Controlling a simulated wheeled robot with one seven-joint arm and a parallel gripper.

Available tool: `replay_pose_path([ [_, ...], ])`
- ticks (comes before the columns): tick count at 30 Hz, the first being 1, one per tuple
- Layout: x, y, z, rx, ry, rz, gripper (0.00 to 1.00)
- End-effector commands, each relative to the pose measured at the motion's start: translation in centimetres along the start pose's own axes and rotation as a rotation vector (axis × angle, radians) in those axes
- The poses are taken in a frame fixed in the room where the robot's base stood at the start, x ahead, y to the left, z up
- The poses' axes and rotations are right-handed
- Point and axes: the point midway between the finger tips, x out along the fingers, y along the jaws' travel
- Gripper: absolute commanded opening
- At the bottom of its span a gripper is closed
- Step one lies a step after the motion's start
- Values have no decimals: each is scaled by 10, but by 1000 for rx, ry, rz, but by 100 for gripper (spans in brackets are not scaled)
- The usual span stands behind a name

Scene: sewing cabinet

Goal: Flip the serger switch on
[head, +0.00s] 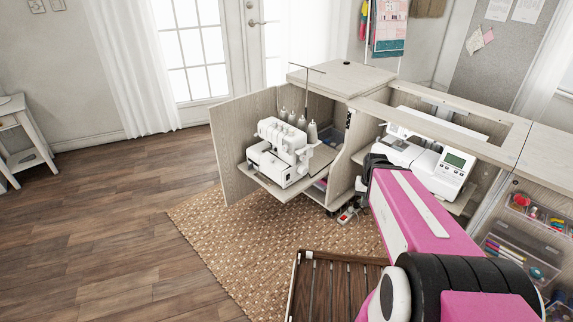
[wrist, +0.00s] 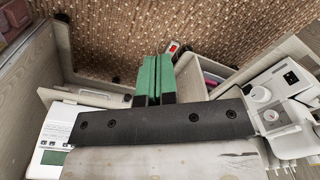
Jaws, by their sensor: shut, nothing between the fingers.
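The white serger (head: 279,151) stands on a fold-out shelf at the left of the cabinet in the head view. In the wrist view the serger (wrist: 277,88) is at the right edge, partly cut off. A small black patch (wrist: 290,77) shows on its side; I cannot tell whether this is the switch, or its position. My gripper (wrist: 157,74) has green fingers, shut together and empty, pointing over the rug and apart from the serger. In the head view my arm hides the fingers.
A white sewing machine (head: 432,167) sits in the cabinet right of the serger. The open cabinet door (head: 234,150) stands left of the serger. A small red-and-white device (head: 347,215) lies low beside the cabinet.

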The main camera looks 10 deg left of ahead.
Motion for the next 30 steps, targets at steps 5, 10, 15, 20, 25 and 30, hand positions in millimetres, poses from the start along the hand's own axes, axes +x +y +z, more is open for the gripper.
replay_pose_path([
  [5, 16, -59, -60, 142, 62, -82, 0],
  [10, 29, -134, -114, 325, 107, -196, 0],
  [15, 37, -199, -150, 481, 120, -300, 0],
  [20, 40, -237, -166, 575, 116, -361, 0],
  [25, 40, -250, -171, 612, 114, -385, 0],
  [30, 40, -250, -170, 614, 113, -386, 0],
])
